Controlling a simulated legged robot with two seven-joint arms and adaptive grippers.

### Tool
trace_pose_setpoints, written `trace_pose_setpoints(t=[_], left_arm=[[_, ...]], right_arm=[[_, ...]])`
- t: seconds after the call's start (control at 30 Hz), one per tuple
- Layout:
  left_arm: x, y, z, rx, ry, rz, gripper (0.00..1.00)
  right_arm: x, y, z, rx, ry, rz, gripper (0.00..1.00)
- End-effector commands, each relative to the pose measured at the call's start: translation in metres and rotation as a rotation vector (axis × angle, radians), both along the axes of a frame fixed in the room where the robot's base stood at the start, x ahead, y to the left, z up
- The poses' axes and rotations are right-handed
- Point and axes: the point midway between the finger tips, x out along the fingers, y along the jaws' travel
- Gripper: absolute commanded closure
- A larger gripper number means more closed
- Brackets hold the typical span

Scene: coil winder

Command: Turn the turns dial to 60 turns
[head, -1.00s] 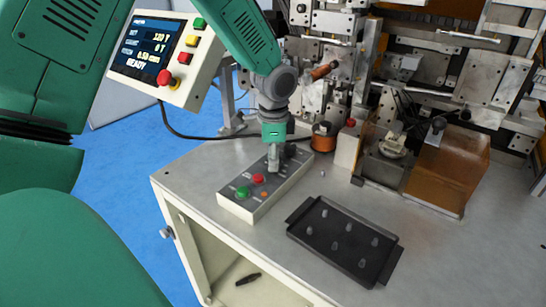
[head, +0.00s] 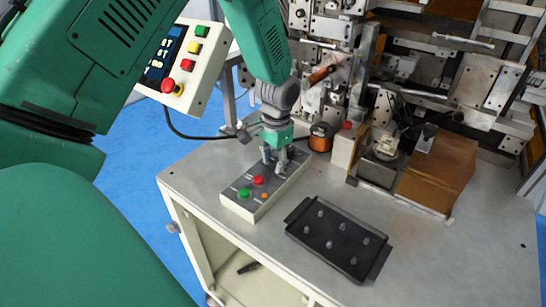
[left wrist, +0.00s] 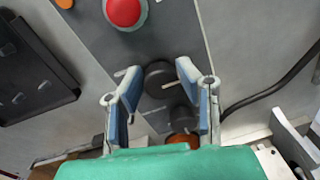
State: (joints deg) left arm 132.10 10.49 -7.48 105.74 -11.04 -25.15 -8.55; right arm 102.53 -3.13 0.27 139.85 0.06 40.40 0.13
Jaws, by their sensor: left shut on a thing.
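The control box (head: 262,200) lies on the table with a green button (head: 244,193), a red button (head: 258,180) and a small orange light (head: 264,195) on its grey top. My left gripper (head: 274,164) points down at its far end. A second dark knob (left wrist: 183,118) lies nearer the palm. In the head view the gripper hides the dials, and I cannot read the setting. My right gripper is out of view.
A black tray (head: 293,214) with several small pegs lies at the front right. A copper wire spool (head: 320,137) stands just behind the box, by the winder machinery (head: 400,115). A tilted display panel (head: 195,75) stands at the left, partly covered by my arm.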

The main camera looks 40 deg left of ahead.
Motion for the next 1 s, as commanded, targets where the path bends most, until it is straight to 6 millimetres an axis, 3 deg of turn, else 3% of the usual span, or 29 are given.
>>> trace_pose_setpoints(t=[0.03,0.63,0.67,0.7,1.0], left_arm=[[0.0077,-0.0003,0.0053,0.002,-0.022,0.011,0.99],[0.0081,0.001,0.0049,0.002,-0.024,0.054,0.99],[0.0082,0.001,0.0049,0.002,-0.024,0.054,0.64],[0.0083,0.0011,0.005,0.002,-0.025,0.054,0.5],[0.0032,0.0017,0.003,0.001,-0.014,0.054,0.5]], right_arm=[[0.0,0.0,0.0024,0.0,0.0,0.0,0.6],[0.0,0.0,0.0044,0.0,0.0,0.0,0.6],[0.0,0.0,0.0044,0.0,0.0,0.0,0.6],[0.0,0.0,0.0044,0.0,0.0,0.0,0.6],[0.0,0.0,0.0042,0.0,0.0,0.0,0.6]])
